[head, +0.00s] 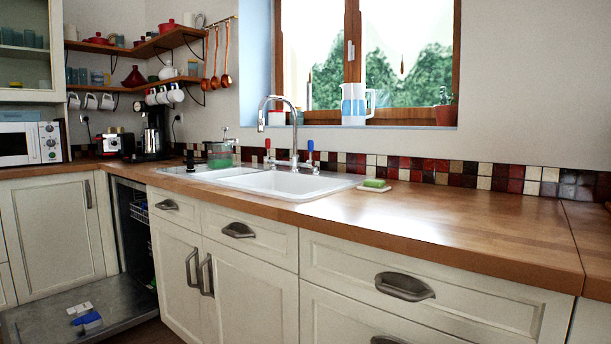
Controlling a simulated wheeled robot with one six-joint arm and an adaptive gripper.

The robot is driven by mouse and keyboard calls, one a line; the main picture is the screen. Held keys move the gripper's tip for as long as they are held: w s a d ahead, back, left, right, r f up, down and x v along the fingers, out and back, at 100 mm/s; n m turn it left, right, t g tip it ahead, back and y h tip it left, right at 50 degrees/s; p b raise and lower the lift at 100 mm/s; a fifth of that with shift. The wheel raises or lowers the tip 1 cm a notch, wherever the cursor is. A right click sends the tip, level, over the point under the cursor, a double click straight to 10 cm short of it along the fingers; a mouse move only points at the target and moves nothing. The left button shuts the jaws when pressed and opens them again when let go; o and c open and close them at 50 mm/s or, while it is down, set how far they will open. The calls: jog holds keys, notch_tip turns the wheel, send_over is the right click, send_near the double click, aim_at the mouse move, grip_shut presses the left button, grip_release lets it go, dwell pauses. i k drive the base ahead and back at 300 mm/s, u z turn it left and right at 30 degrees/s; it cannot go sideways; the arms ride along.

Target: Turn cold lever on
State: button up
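A chrome tap (294,127) with a tall arched spout stands at the back edge of the white sink (290,184). A blue-topped lever (310,147) stands upright to the right of the spout. A red-topped lever (267,144) stands upright to the left of it. The levers are small in the picture, and I cannot tell whether either is turned. No water stream can be made out. My gripper is not in view.
The wooden counter (440,218) right of the sink is clear except for a green sponge (374,183) on a small dish. An open dishwasher door (60,318) lies low at the left. Drawer handles (404,287) stick out along the front. A pitcher (354,104) stands on the windowsill.

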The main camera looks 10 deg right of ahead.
aim_at(311, 162)
jog(key=u, duration=0.5)
jog(key=k, duration=0.65)
jog(key=u, duration=0.85)
jog(key=k, duration=0.6)
jog(key=u, duration=0.75)
jog(key=i, duration=1.7)
jog(key=z, duration=0.55)
jog(key=i, duration=1.45)
jog(key=z, duration=1.85)
jog(key=i, duration=0.8)
jog(key=z, duration=0.85)
